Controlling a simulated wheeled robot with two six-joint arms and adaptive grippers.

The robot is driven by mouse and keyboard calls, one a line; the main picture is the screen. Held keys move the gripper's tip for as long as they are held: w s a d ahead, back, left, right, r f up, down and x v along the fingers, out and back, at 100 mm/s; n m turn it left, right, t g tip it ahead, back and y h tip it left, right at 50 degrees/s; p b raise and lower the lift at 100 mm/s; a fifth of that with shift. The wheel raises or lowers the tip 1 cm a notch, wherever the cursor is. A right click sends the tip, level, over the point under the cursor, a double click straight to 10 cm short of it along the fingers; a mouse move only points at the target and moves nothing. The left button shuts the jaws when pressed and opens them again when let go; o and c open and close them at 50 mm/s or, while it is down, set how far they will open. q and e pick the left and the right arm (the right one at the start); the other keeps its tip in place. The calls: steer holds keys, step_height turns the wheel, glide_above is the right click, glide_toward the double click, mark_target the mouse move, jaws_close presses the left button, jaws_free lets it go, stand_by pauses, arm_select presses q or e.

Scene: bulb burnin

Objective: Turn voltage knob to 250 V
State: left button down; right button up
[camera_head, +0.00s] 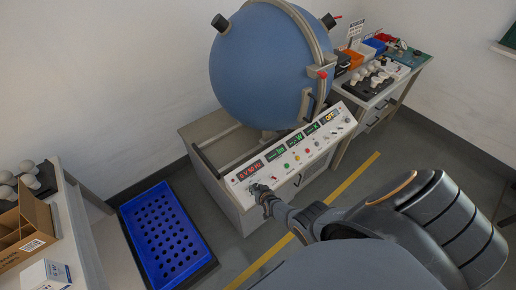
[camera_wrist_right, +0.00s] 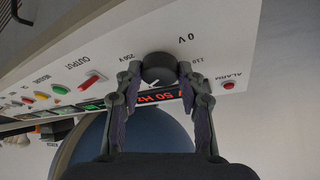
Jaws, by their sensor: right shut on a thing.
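The dark round voltage knob (camera_wrist_right: 158,66) sits on the white control panel (camera_head: 240,185) under the big blue sphere. In the right wrist view the panel appears upside down, with the marks 250 V, 0 V and 110 around the knob. My right gripper (camera_head: 259,190) reaches the panel's left end. In the right wrist view its two fingers (camera_wrist_right: 160,73) stand on either side of the knob, shut on it. A small light mark shows at the knob's lower edge; its exact setting is hard to read. My left gripper is not in view.
A red display (camera_wrist_right: 160,97) reading 50 Hz is beside the knob. A red alarm lamp (camera_wrist_right: 229,85) and a red output switch (camera_wrist_right: 92,80) are close to the fingers. A blue perforated crate (camera_head: 128,212) is on the floor, left. A side table with bulbs (camera_head: 372,78) stands at right.

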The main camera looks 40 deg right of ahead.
steer(key=shift+w+r+m+h, duration=0.15)
steer(key=shift+m+h, duration=0.15)
steer(key=shift+m, duration=0.2)
steer(key=m, duration=0.2)
steer(key=m+g+h, duration=0.1)
steer(key=m, duration=0.1)
steer(key=shift+a+m+g, duration=0.2)
steer(key=shift+m+g, duration=0.1)
steer(key=shift+m, duration=0.1)
steer(key=m+g+h, duration=0.1)
steer(key=m, duration=0.2)
steer(key=shift+w+m, duration=0.15)
steer(key=shift+m, duration=0.15)
steer(key=shift+a+m+g, duration=0.1)
steer(key=shift+m+g, duration=0.7)
steer(key=shift+m, duration=0.6)
steer(key=o, duration=1.2)
steer(key=shift+c, duration=0.2)
